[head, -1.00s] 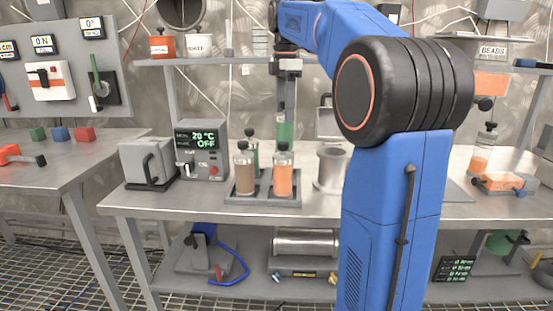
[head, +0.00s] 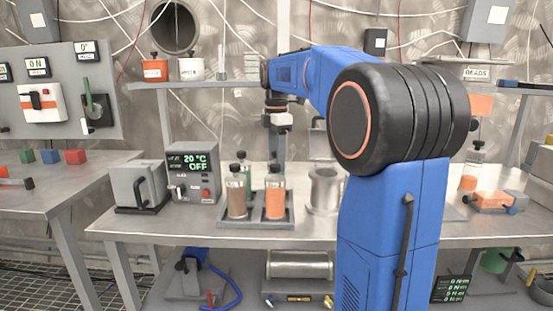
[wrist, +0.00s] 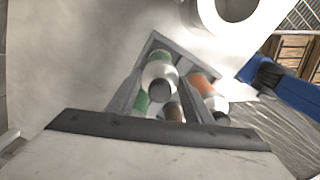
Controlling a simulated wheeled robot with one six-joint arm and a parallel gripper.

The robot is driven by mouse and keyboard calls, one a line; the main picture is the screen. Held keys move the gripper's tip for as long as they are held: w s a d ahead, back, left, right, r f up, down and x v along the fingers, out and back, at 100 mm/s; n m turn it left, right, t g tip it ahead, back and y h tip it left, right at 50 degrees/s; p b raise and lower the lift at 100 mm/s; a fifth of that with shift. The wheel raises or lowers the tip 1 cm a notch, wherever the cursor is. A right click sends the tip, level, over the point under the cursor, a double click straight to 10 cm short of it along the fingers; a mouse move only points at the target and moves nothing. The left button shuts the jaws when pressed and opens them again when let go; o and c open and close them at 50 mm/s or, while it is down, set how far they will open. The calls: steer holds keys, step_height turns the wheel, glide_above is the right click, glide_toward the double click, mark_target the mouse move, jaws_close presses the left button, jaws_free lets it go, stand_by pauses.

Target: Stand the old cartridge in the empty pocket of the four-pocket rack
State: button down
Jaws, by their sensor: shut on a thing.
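The four-pocket rack (head: 256,222) stands on the workbench, with a brown cartridge (head: 237,200) front left, an orange cartridge (head: 275,200) front right and a green cartridge (head: 245,172) back left. My gripper (head: 276,152) points down over the back right pocket. In the wrist view its fingers are shut on the old cartridge (wrist: 160,70), a pale, green-banded one with a dark cap. This cartridge is upright and low at that pocket. Its lower end is hidden, so I cannot tell if it touches the pocket floor. The orange cartridge hides it in the head view.
A steel pot (head: 324,190) stands close right of the rack. A grey box with a display (head: 192,175) stands to the left. A shelf (head: 215,85) runs behind. The bench strip in front of the rack is clear.

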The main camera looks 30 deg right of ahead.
steer(key=c, duration=0.9)
jaws_free()
steer(key=shift+f, duration=0.1)
step_height(320, 180, up, 12)
steer(key=shift+r, duration=0.1)
